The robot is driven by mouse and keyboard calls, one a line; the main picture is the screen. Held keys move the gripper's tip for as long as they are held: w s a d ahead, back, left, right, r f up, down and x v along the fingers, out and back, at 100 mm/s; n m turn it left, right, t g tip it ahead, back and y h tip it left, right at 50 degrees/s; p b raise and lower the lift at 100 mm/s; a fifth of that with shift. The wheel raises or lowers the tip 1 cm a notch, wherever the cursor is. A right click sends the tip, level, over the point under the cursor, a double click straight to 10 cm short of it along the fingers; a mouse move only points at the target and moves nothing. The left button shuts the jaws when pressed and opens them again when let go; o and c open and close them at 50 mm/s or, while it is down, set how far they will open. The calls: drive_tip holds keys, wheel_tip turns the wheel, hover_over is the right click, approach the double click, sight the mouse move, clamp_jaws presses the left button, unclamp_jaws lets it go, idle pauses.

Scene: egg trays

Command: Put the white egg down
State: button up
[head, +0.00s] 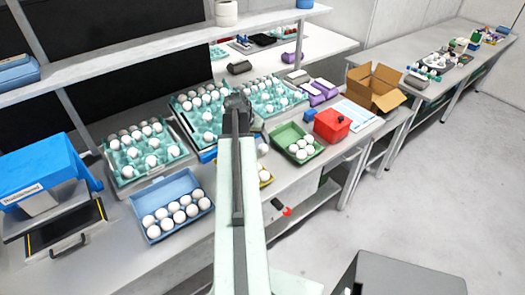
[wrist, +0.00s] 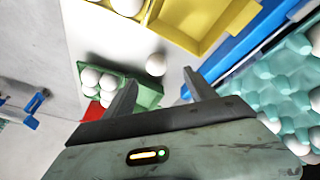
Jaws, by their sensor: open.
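A lone white egg (wrist: 156,64) rests on the pale bench surface in the wrist view, between the green carton (wrist: 148,97) and the yellow carton (wrist: 212,22). My gripper (wrist: 158,78) is open, its two dark fingers spread and apart from the egg, with nothing held between them. In the head view my gripper (head: 237,101) is over the teal trays, seen from behind along my arm. A white egg (head: 262,148) shows just right of my arm there; I cannot tell if it is the lone one.
The green carton (head: 281,137) holds several eggs, beside a red box (head: 333,124). Teal trays (head: 122,179) of eggs and a blue carton (head: 148,193) stand to the left. An open cardboard box (head: 387,98) stands at right. A shelf (head: 130,43) runs above the bench.

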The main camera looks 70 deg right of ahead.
sight(262, 147)
drive_tip(key=b+x, duration=0.2)
drive_tip(key=shift+f, duration=0.35)
drive_tip(key=b+x, duration=0.5)
drive_tip(key=shift+s+f, duration=0.2)
drive_tip(key=shift+s, duration=0.25)
drive_tip(key=shift+r, duration=0.2)
drive_tip(key=c, duration=0.9)
